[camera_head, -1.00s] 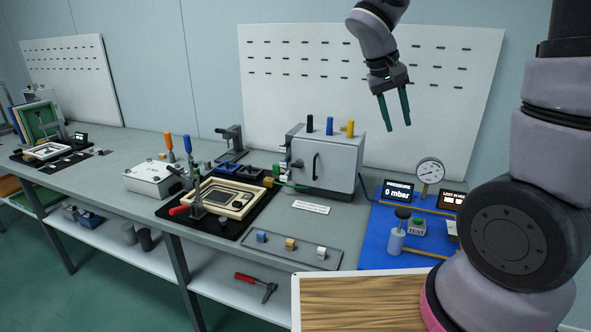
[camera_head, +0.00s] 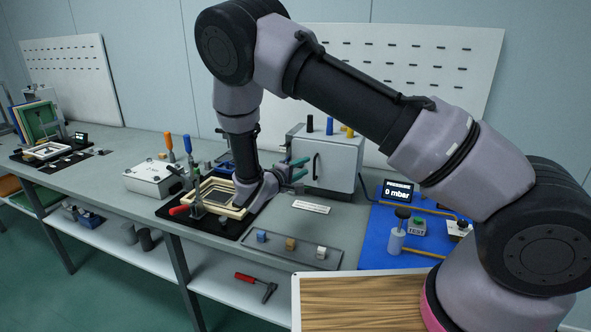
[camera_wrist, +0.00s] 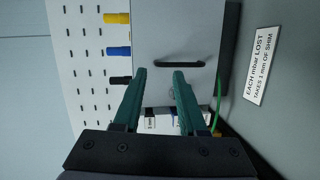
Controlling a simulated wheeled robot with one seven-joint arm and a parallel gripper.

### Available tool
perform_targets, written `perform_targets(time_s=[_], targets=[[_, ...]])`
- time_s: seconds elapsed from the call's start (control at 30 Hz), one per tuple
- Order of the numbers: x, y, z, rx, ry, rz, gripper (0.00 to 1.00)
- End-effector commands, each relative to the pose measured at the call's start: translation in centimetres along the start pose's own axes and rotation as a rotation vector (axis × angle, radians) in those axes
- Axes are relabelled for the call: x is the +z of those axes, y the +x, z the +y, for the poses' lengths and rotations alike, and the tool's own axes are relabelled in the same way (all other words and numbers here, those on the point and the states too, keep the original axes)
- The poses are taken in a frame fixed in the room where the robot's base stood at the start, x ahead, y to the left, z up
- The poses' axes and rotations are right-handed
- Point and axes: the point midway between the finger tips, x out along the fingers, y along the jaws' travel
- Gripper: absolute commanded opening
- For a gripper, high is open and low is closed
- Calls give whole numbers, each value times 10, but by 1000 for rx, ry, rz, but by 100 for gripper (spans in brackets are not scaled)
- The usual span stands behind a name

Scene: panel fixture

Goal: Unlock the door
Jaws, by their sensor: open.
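The grey cabinet (camera_head: 345,160) stands at the back of the bench. Its door (camera_wrist: 160,35) is closed and carries a black bar handle (camera_head: 316,167); the handle also shows in the wrist view (camera_wrist: 180,63). My gripper (camera_head: 299,170) is open in front of the door, near its left part in the head view. In the wrist view my gripper (camera_wrist: 160,72) has its two green fingers apart, pointing at the door, with the handle just beyond the right fingertip. A small round part shows dimly between the fingers; I cannot tell whether it is the lock. Nothing is held.
Black, blue and yellow pegs (camera_head: 329,125) stand on the cabinet. A frame fixture with a red-handled clamp (camera_head: 179,210) lies left of my wrist. A tray of small blocks (camera_head: 290,247) is in front, and a blue mat with a gauge display (camera_head: 398,192) is to the right. A green hose (camera_wrist: 219,92) runs beside the door.

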Motion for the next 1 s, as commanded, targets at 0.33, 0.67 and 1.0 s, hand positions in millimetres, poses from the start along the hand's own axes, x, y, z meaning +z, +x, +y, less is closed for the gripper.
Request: perform_targets(time_s=[0.33, 0.67, 1.0], targets=[[-43, -34, -56, 100, -66, 250, 41], [-54, 10, -53, 100, -65, 250, 41], [-68, 60, -49, 100, -67, 251, 41]])
